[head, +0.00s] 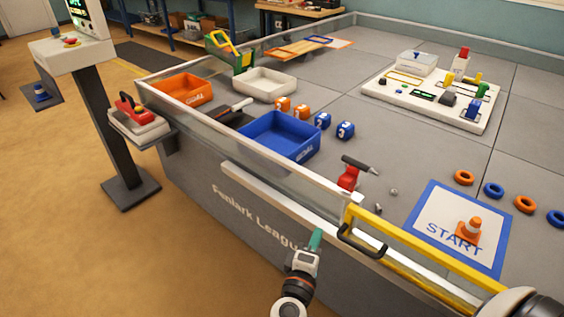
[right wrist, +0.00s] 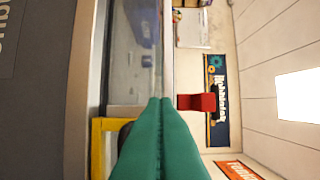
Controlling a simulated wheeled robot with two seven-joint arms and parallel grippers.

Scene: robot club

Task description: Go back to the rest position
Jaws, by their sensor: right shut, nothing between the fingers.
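My right gripper (head: 316,236) hangs in front of the table's near wall in the head view, its green fingers together and empty. It is apart from the wall and left of the yellow gate bar (head: 425,250) with its black handle. In the right wrist view the green fingers (right wrist: 160,102) touch along their length with nothing between them. My left gripper is not in the head view.
The grey table's raised rim (head: 290,180) runs close beyond the gripper. A console post (head: 105,130) stands left; the floor between is clear.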

